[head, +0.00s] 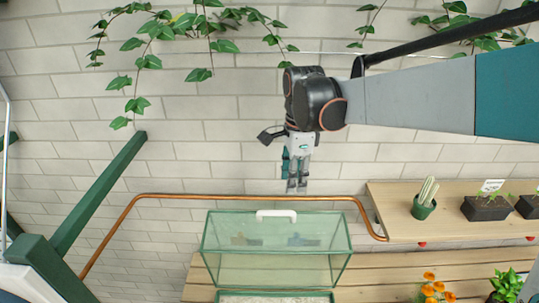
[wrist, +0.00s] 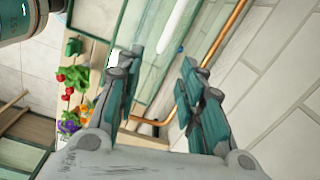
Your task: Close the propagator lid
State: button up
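The propagator lid (head: 275,268) is a clear glass cover with a green frame. In the head view it stands raised behind the propagator base (head: 275,294), whose pale contents show at the bottom edge. A white handle (head: 276,215) is on the lid's top edge. My gripper (head: 297,187) hangs fingers down above the handle and slightly right of it, apart from it. In the wrist view my gripper (wrist: 164,64) has its two fingers spread with nothing between them. The white handle (wrist: 174,26) shows beyond the fingertips, beside the green lid edge. Most of the base is cut off.
A copper pipe (head: 250,197) runs along the wall behind the lid. A wooden shelf (head: 400,226) at right holds a cactus pot (head: 424,207) and dark planters (head: 486,208). Orange flowers (head: 433,287) stand at lower right. Ivy (head: 200,30) hangs above.

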aim_at(278, 211)
jog(key=w+a+r+m+g+p, duration=0.1)
jog(key=w+a+m+p, duration=0.1)
jog(key=a+p, duration=0.15)
jog(key=f, duration=1.3)
jog(key=shift+s+f, duration=0.3)
jog(key=shift+s, duration=0.1)
jog(key=shift+c, duration=0.6)
grip_shut()
